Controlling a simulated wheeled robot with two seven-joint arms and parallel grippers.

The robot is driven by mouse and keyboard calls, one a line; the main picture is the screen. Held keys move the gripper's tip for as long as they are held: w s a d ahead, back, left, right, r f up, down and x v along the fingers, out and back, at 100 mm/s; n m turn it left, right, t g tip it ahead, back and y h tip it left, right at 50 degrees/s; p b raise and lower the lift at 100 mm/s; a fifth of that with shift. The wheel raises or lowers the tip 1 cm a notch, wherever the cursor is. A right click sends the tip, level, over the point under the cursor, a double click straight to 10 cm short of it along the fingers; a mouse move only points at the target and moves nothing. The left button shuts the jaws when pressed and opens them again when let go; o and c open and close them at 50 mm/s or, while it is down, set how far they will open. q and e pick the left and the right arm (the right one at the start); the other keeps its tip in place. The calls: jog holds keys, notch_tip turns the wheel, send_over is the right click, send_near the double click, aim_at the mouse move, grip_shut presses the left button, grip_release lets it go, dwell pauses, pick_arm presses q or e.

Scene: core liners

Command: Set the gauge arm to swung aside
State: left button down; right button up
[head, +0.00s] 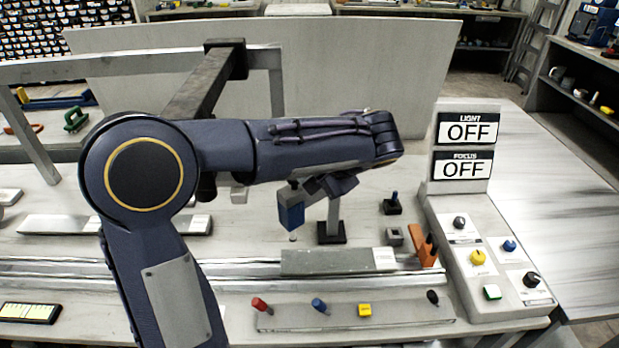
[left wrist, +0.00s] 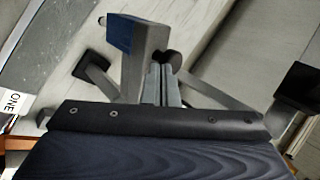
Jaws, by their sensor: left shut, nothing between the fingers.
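The gauge, a blue block (head: 291,212) with a small tip below it, hangs above the bench beside an upright post (head: 333,218) on a black base. I take these to be parts of the gauge arm; my forearm and hand hide much of it in the head view. In the left wrist view the blue and grey block (left wrist: 136,42) is close in front of my fingers. My left gripper (left wrist: 166,84) is shut and empty, its fingertips right by a dark round part at the block's side. I cannot tell whether they touch. My right gripper is in neither view.
A control panel (head: 484,262) with knobs stands at the right, under signs reading LIGHT OFF (head: 468,128) and FOCUS OFF (head: 463,166). A metal rail (head: 240,268) crosses the bench. An orange bracket (head: 425,245) stands at its right. A grey frame (head: 150,65) stands behind my arm.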

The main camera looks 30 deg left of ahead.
pick_arm(q)
jog(key=shift+a+m+t, duration=0.3)
jog(key=shift+a, duration=0.05)
jog(key=shift+w+a+f+m+t+h+b, duration=0.15)
jog(key=shift+a+m+t+h+b, duration=0.25)
jog(key=shift+a+m, duration=0.45)
jog(key=shift+w+a+m+t, duration=0.2)
jog(key=shift+a+m+t, duration=0.4)
jog(key=shift+a+m, duration=0.25)
jog(key=shift+w+a+m+t+h+b, duration=0.2)
jog(key=shift+w+a+m+t+h, duration=0.15)
jog(key=shift+w+a+m, duration=0.35)
jog(key=shift+w+a+m+t+h+b, duration=0.15)
jog(key=shift+w+a+m+t+h, duration=0.2)
jog(key=shift+a, duration=0.5)
